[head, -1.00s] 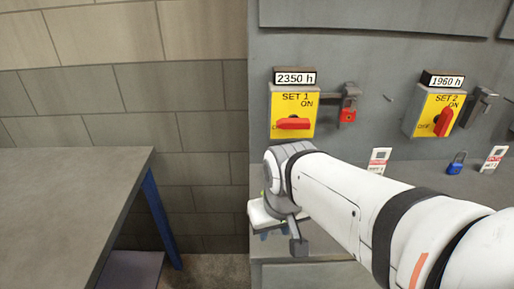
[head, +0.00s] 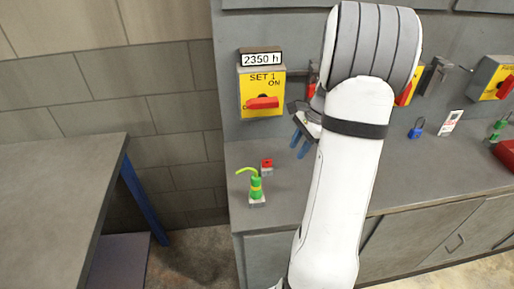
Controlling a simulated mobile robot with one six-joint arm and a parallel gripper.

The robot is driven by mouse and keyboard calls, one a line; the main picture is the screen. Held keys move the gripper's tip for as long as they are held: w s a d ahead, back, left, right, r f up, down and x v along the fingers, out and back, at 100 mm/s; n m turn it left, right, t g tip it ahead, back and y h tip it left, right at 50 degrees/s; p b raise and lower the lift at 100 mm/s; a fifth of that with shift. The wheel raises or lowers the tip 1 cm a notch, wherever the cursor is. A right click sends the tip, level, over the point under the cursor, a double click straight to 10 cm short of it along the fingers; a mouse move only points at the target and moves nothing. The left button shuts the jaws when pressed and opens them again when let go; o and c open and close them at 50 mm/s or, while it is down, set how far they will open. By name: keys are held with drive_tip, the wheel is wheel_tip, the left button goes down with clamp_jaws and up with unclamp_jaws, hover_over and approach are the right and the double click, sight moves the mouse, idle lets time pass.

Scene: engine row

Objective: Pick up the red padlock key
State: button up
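A small red item (head: 267,163) stands on the grey counter, below the SET 1 switch box; it may be the red padlock key, but it is too small to tell. My gripper (head: 301,142) is above and to the right of it, with its blue fingers pointing down. The fingers look apart, with nothing seen between them. A bit of red (head: 313,72) beside the SET 1 box, where a red padlock hung earlier, is mostly hidden by my arm.
A green item with a curled cord (head: 256,188) stands just in front of the red item. The SET 1 box (head: 262,93) is on the panel above. A blue padlock (head: 416,129) and a white tag (head: 450,122) are right. A grey table (head: 60,200) is left.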

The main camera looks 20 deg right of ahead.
sight(269, 159)
drive_tip(key=d+m, duration=0.1)
drive_tip(key=d+f, duration=0.1)
drive_tip(key=d+f+m, duration=0.1)
drive_tip(key=d, duration=0.1)
drive_tip(key=shift+w+d+m+y, duration=0.1)
drive_tip(key=shift+w+m+y, duration=0.05)
drive_tip(key=shift+m+y, duration=0.2)
drive_tip(key=a+p, duration=0.1)
drive_tip(key=a, duration=0.1)
drive_tip(key=w+a, duration=0.1)
drive_tip(key=a, duration=0.2)
drive_tip(key=w+a+p, duration=0.1)
drive_tip(key=a, duration=0.2)
drive_tip(key=shift+w+a+p, duration=0.2)
drive_tip(key=shift+a+p, duration=0.05)
drive_tip(key=shift+p, duration=0.1)
drive_tip(key=a, duration=0.1)
drive_tip(key=a+p, duration=0.1)
drive_tip(key=shift+w+a, duration=0.35)
drive_tip(key=shift+a, duration=0.05)
drive_tip(key=shift+x, duration=1.25)
drive_tip(key=shift+a+f, duration=0.1)
drive_tip(key=shift+f, duration=0.2)
clamp_jaws()
